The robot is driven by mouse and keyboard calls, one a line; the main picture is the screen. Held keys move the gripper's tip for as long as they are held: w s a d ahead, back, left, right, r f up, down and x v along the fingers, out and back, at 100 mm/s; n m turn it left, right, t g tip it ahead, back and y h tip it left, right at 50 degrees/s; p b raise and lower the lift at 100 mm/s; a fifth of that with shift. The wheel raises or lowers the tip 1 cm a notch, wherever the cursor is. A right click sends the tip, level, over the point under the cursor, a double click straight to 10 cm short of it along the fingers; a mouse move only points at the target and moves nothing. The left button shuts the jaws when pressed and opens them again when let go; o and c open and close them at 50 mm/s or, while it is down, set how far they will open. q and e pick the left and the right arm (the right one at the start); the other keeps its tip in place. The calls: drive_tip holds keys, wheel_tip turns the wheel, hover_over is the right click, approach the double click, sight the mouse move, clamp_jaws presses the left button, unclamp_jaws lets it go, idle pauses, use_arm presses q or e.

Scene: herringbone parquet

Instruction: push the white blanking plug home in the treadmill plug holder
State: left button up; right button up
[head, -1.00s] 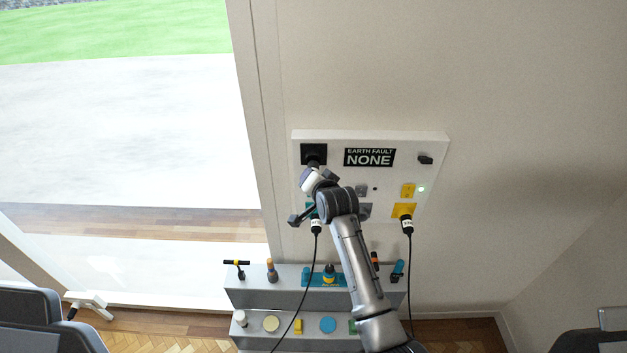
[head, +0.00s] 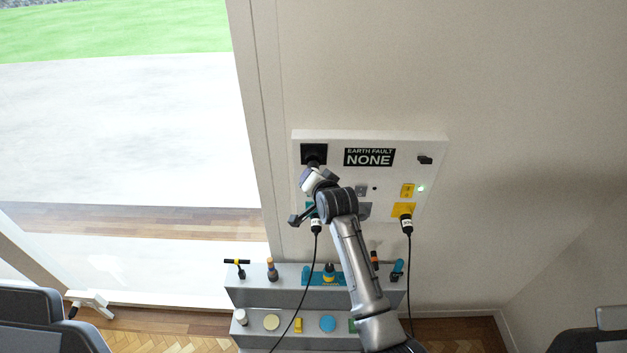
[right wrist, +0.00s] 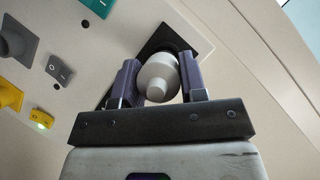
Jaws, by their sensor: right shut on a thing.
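The white blanking plug (right wrist: 158,72) is round with a small knob facing the camera. It sits between the two purple-grey fingers of my right gripper (right wrist: 160,66), which is shut on it. Behind it is the square black holder (right wrist: 160,38) on the wall panel, and the plug is in front of its dark round opening. How deep the plug sits is hidden. In the head view my right gripper (head: 315,169) is at the lower edge of the black holder (head: 308,150), and the plug cannot be made out there. My left gripper is not in view.
The white panel (head: 432,150) reads "EARTH FAULT NONE" and has a lit green lamp (head: 421,188). Cabled black plugs hang at a teal socket (head: 309,207) and a yellow socket (head: 397,207). Below, a grey stepped shelf (head: 250,283) holds several small items.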

drive_tip(key=shift+p, duration=0.55)
idle(0.7)
drive_tip(key=shift+w+b, duration=2.05)
drive_tip(key=shift+b, duration=0.55)
drive_tip(key=o, duration=1)
drive_tip(key=b+v, duration=0.2)
drive_tip(key=v, duration=1.2)
